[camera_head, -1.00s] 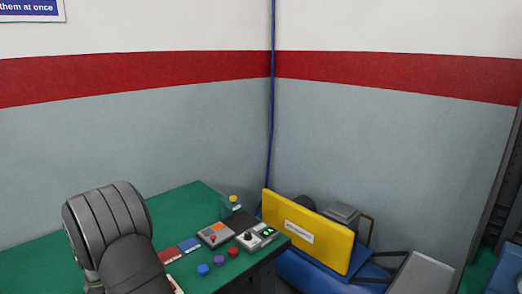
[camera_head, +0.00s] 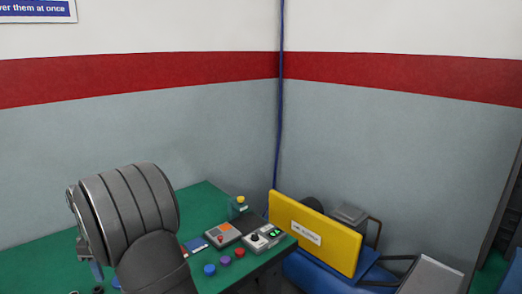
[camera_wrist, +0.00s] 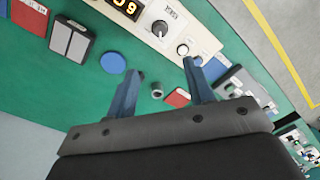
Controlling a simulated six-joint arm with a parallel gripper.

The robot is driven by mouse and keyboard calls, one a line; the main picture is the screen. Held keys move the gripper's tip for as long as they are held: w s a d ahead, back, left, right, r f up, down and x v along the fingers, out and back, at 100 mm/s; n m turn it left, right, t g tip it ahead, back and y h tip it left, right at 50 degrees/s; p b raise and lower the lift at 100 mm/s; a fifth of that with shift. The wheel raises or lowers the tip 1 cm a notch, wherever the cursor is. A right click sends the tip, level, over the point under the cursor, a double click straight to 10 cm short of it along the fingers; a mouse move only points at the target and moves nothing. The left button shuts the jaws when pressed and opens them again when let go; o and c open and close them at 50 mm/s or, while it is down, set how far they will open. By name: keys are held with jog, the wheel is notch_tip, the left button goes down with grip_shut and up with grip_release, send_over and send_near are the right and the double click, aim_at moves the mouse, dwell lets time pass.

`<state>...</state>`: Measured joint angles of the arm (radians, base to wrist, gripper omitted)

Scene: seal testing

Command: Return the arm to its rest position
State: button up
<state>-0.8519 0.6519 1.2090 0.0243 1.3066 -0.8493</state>
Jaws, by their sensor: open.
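My gripper (camera_wrist: 162,72) shows in the wrist view with its two blue-grey fingers apart and nothing between them. It hangs over the green bench top (camera_wrist: 60,110). A small dark round piece (camera_wrist: 157,91) and a red block (camera_wrist: 177,98) show beyond and between the fingers; I cannot tell how far below they are. In the head view my dark grey arm fills the lower left, over the green bench (camera_head: 203,196), and it hides part of the bench. The fingers are not clear in the head view.
Control boxes (camera_head: 223,234) and coloured round pieces (camera_head: 225,261) sit on the bench right of my arm. A yellow panel (camera_head: 340,247) stands beyond the bench's right edge. A blue disc (camera_wrist: 113,62) and a panel with a dial (camera_wrist: 160,28) show in the wrist view.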

jog(key=f, duration=1.5)
jog(key=shift+s+f, duration=0.3)
jog(key=shift+f+m, duration=0.15)
jog(key=shift+m, duration=0.15)
jog(key=m, duration=0.7)
jog(key=shift+d, duration=0.1)
jog(key=m, duration=0.4)
jog(key=shift+m, duration=2.1)
jog(key=shift+o, duration=0.4)
